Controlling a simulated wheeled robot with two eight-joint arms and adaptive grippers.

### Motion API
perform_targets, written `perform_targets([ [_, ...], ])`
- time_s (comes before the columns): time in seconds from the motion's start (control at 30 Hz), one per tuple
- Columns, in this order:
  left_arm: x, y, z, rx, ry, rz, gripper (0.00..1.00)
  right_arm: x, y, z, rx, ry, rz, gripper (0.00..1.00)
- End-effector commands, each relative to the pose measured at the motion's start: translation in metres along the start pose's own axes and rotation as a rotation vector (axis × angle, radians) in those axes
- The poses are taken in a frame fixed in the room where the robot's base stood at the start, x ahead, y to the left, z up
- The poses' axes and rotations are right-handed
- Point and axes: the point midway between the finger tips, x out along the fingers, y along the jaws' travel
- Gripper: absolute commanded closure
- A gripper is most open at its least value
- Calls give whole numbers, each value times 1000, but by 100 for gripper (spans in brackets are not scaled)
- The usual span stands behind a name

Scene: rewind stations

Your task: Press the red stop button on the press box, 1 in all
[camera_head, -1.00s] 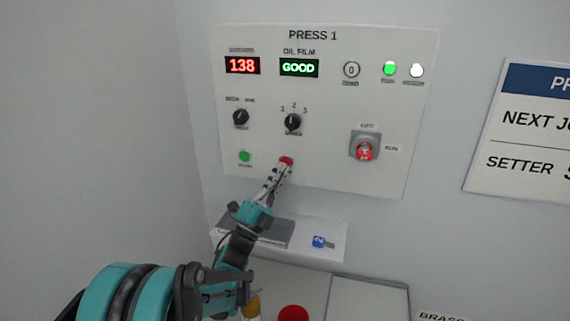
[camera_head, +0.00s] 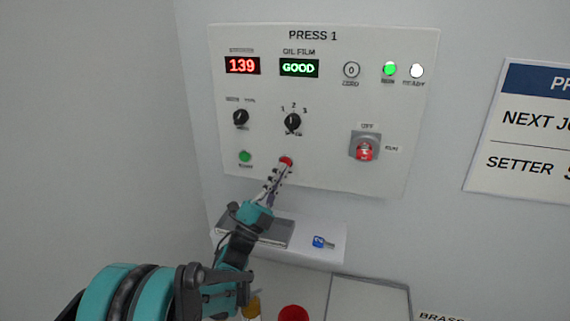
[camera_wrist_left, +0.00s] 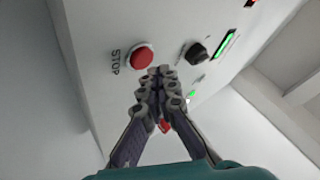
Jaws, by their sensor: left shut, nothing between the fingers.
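The press box (camera_head: 330,90) is a white wall panel marked PRESS 1. Its red stop button (camera_head: 286,161) sits low on the panel, right of a green button. In the left wrist view the stop button (camera_wrist_left: 142,56) shows in full beside the word STOP. My left gripper (camera_head: 283,171) is shut and empty, its tips just below the button in the head view. In the wrist view the fingertips (camera_wrist_left: 160,72) are close beside the button, not over its middle; I cannot tell whether they touch. My right gripper is not in view.
The panel also carries a green button (camera_head: 245,156), a selector knob (camera_head: 292,122) and a red rotary switch (camera_head: 365,150). The display reads 139. Below is a white shelf (camera_head: 335,245) with a blue-tagged key (camera_head: 322,242). A sign (camera_head: 530,120) hangs at right.

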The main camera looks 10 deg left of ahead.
Motion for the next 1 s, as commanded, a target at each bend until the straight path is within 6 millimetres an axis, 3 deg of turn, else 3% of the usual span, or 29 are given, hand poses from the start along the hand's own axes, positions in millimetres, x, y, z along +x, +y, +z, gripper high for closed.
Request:
perform_targets([
  [1.0, 8, 5, 6, 0, 0, 0, 100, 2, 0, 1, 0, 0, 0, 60],
])
